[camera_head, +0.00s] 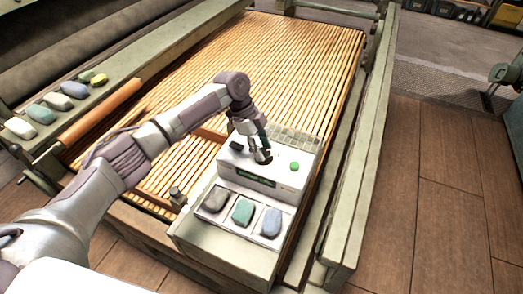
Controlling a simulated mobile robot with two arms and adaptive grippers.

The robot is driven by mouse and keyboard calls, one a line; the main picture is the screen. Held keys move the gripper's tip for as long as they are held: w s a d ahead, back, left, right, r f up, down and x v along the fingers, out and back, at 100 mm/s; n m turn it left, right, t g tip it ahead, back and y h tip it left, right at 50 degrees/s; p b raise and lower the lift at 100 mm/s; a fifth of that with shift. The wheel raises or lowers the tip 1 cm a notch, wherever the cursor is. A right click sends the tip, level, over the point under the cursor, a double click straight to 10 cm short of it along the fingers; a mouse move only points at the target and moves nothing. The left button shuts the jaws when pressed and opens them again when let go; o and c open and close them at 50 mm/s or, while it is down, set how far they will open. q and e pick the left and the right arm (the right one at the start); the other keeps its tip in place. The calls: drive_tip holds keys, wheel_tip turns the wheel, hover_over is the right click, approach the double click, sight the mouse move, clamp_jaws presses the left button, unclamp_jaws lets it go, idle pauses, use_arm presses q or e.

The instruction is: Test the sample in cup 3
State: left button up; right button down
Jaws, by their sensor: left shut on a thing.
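A pale tester box (225,250) stands at the front edge of the slatted apron. The raised back part carries a green button (294,167), a dark block (236,146) and a dark label strip. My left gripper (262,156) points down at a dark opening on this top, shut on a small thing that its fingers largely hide. My right gripper is not in view.
Several coloured tufts (74,90) lie on the green ledge at left, beside an orange-brown bar (100,112). The slatted apron (270,60) behind the tester is bare. A green side rail (362,170) runs along the right, with open wooden floor (430,200) beyond.

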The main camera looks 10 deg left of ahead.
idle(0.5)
use_arm(q)
drive_tip(key=o, duration=1.1)
drive_tip(key=v, duration=1.2)
drive_tip(key=shift+w+d, duration=0.1)
